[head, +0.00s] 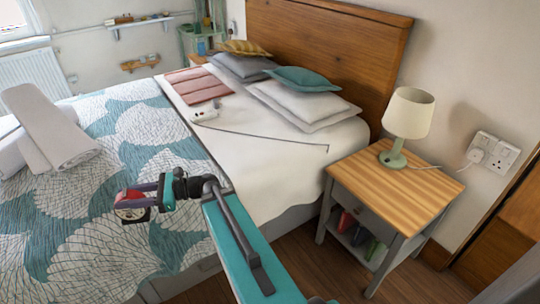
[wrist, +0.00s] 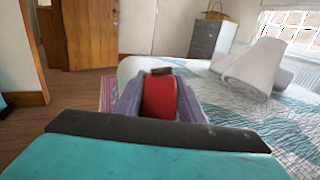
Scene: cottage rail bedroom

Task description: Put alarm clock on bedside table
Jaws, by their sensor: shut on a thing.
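My gripper (head: 143,194) is shut on the red alarm clock (head: 131,203), above the near part of the bed in the head view. The clock's red body (wrist: 159,96) shows between the two purple-grey fingers in the wrist view. Its round face is partly visible in the head view. The bedside table (head: 423,184) stands at the right of the bed, with a light wood top and a grey frame. My gripper is well to the left of it. A green lamp with a cream shade (head: 408,112) stands at the back of the tabletop.
The front of the tabletop is clear. Books (head: 360,234) stand on the shelf below. Rolled towels (head: 50,130) lie at the bed's left. Pillows (head: 305,103) and a cable lie near the headboard (head: 325,45). A wall socket (head: 494,150) is behind the table.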

